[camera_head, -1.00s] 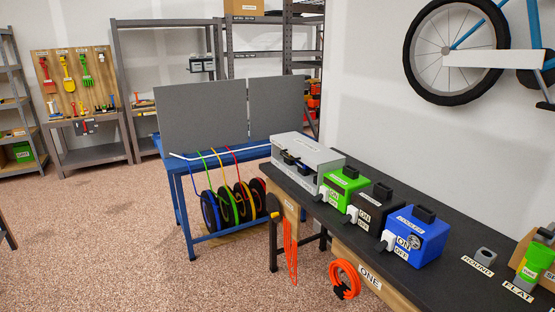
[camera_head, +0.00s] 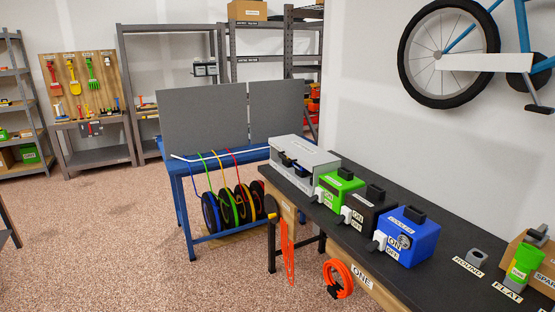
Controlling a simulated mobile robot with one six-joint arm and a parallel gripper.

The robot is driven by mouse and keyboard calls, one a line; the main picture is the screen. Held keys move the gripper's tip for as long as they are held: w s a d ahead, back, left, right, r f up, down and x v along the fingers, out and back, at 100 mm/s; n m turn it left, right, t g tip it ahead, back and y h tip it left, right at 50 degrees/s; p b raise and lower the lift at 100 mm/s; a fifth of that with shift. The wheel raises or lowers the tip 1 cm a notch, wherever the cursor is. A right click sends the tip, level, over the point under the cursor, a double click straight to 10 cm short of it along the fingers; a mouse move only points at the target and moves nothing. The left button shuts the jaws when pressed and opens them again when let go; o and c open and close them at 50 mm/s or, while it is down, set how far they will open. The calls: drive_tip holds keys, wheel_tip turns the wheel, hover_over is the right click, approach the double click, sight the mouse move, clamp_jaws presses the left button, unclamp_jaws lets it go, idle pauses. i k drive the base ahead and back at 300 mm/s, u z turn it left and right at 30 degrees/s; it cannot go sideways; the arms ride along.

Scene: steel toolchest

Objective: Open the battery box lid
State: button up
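No label that reads "battery box" is legible, so I cannot tell for sure which box it is. A grey lidded case (camera_head: 300,160) with dark latches on its front stands at the far end of the black-topped bench; its lid looks shut. Nearer on the bench are a green box (camera_head: 338,184), a black box (camera_head: 368,207) and a blue box (camera_head: 409,240), each with a dark block on top and a white part at the front. "ON" labels show on the black and blue boxes. My gripper is not in view.
The dark bench (camera_head: 455,285) runs along the right wall, with an orange cord (camera_head: 340,278) hanging at its front. A blue table (camera_head: 190,180) with cable reels stands beyond. Shelves line the back. The speckled floor (camera_head: 110,250) at left is clear.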

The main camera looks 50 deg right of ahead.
sight(309, 155)
drive_tip(key=z, duration=0.1)
drive_tip(key=i, duration=0.95)
drive_tip(key=u, duration=0.05)
